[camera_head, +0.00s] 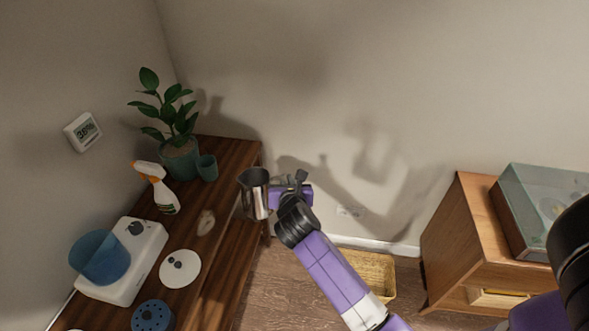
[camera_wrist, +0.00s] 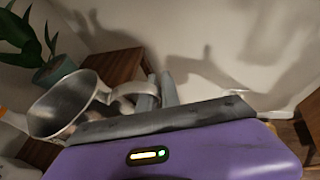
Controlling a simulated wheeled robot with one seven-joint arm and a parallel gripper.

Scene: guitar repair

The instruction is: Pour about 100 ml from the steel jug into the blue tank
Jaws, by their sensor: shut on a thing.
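The steel jug (camera_head: 254,199) is in the air at the right edge of the dark wooden bench, and looks about upright. My gripper (camera_head: 276,193) is shut on the jug's handle side, to the right of the jug. In the wrist view the jug (camera_wrist: 62,108) shows at left, with its handle at my gripper's fingers (camera_wrist: 156,92). No liquid can be made out inside it. The blue tank (camera_head: 99,257) is a translucent open tub on a white machine base (camera_head: 139,262) at the lower left, well apart from the jug.
On the bench (camera_head: 223,187) stand a potted plant (camera_head: 180,160), a green cup (camera_head: 207,167) and a spray bottle (camera_head: 157,188). A white disc (camera_head: 180,269) and a dark blue round part (camera_head: 152,315) lie near the tank. A basket (camera_head: 368,273) and a cabinet (camera_head: 470,240) are at right.

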